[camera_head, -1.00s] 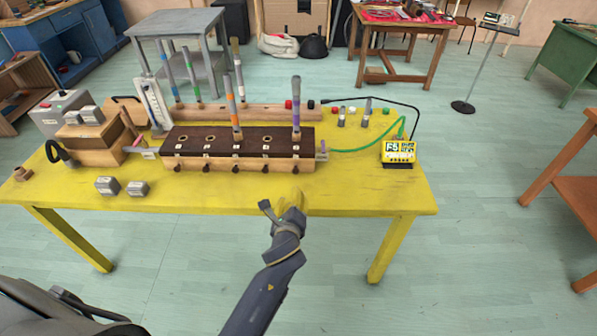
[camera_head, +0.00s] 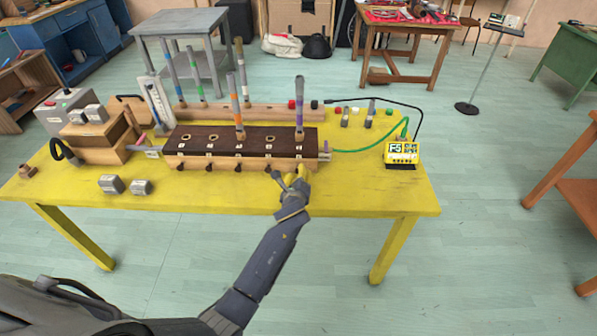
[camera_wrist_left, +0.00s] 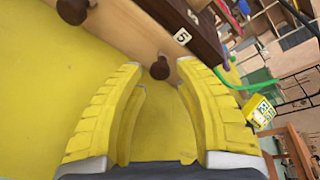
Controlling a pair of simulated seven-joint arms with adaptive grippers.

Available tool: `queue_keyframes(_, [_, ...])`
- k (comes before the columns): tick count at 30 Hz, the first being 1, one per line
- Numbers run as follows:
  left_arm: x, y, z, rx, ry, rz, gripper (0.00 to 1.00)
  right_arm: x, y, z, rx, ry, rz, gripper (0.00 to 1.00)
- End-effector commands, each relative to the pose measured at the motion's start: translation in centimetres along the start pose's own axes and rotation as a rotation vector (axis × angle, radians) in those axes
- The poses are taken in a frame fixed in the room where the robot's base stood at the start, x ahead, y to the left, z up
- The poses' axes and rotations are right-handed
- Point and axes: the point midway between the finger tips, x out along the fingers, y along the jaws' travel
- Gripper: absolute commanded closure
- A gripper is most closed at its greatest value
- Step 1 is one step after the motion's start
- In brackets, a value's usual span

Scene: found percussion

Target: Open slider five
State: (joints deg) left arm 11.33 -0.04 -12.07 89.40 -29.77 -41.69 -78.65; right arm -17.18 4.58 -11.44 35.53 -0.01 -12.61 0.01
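The dark wooden chest (camera_head: 225,147) with numbered holes stands on the yellow table. Several dark slider knobs stick out of its lighter front. The slider five knob (camera_wrist_left: 160,68) shows in the left wrist view below the white "5" label (camera_wrist_left: 182,37). My left gripper (camera_head: 295,180) is at the chest's right front end. In the left wrist view its yellow fingers (camera_wrist_left: 160,75) are apart, with the knob between or just beyond their tips; contact cannot be told. In the head view the gripper partly hides this knob. My right gripper is not in view.
The neighbouring slider knob (camera_wrist_left: 73,10) is left of my fingers in the wrist view. A purple-banded pipe (camera_head: 299,105) and an orange-banded pipe (camera_head: 239,118) stand in the chest. A yellow display (camera_head: 402,152) sits to the right.

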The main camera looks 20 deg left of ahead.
Motion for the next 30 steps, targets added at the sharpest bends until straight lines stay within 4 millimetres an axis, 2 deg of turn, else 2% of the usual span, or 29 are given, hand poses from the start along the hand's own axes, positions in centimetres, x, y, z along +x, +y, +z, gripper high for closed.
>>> queue_keyframes(3, [1.3,0.0,0.0,0.001,-0.001,0.000,0.69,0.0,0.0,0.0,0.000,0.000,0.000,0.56])
queue_keyframes(9, [2.4,0.0,0.0,0.000,0.000,0.000,0.69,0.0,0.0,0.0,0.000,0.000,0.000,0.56])
queue_keyframes(21, [2.7,0.0,0.0,0.000,0.000,0.000,0.69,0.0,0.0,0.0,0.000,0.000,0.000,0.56])
queue_keyframes(22, [2.7,0.0,0.0,0.000,0.000,0.000,0.65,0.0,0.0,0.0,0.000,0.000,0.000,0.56])
queue_keyframes(30, [2.7,0.0,0.0,0.000,0.000,0.000,0.97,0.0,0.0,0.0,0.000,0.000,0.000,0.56])
